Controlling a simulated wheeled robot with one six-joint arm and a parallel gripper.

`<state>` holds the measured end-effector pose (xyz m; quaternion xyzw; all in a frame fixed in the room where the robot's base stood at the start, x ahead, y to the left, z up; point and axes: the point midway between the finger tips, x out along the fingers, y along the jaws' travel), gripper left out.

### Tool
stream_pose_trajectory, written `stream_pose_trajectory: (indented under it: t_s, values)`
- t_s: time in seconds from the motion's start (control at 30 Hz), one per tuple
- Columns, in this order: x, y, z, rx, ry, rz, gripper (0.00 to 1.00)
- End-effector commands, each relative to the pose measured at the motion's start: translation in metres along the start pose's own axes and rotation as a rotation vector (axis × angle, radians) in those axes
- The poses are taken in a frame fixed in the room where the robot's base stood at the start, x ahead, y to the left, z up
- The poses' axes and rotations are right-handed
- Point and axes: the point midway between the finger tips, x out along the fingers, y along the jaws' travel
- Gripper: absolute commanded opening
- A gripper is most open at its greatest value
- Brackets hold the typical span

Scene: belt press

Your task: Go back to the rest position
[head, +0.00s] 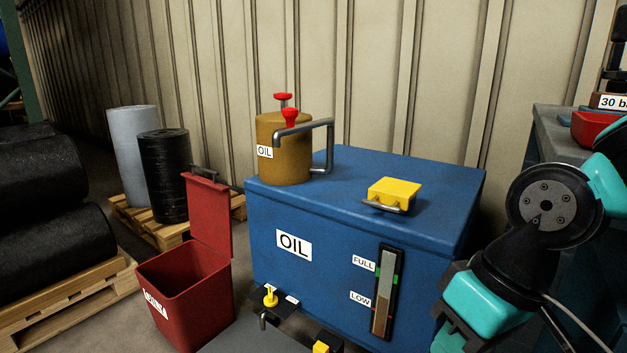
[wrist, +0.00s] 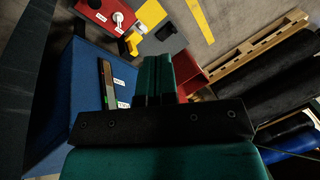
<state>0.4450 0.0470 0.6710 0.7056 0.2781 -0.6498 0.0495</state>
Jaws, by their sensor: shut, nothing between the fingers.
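My gripper shows in the wrist view (wrist: 153,78), with its two green fingers together and nothing between them. In the head view my arm folds down at the lower right, beside the front right of the blue oil tank (head: 330,240); the fingertips are cut off by the bottom edge there. In the wrist view the blue tank (wrist: 82,75) lies to the left of the fingers, apart from them.
A brown oil can (head: 283,160) and a yellow cap (head: 394,192) sit on the tank. A red bin (head: 185,295) with its lid up stands left. Pallets (head: 60,290) with black rolls are further left. A grey bench (head: 560,135) stands right.

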Motion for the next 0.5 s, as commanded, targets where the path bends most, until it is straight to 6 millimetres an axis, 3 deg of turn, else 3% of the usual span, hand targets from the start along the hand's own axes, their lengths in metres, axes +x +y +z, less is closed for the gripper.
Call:
stream_pose_trajectory:
  t_s: [0.03, 0.2, 0.5]
  values:
    - [-0.02, -0.011, 0.008, -0.036, 0.01, -0.006, 0.0]
    - [-0.058, -0.038, 0.036, -0.157, 0.019, -0.026, 0.0]
    - [-0.127, -0.058, 0.021, -0.145, 0.014, -0.027, 0.0]
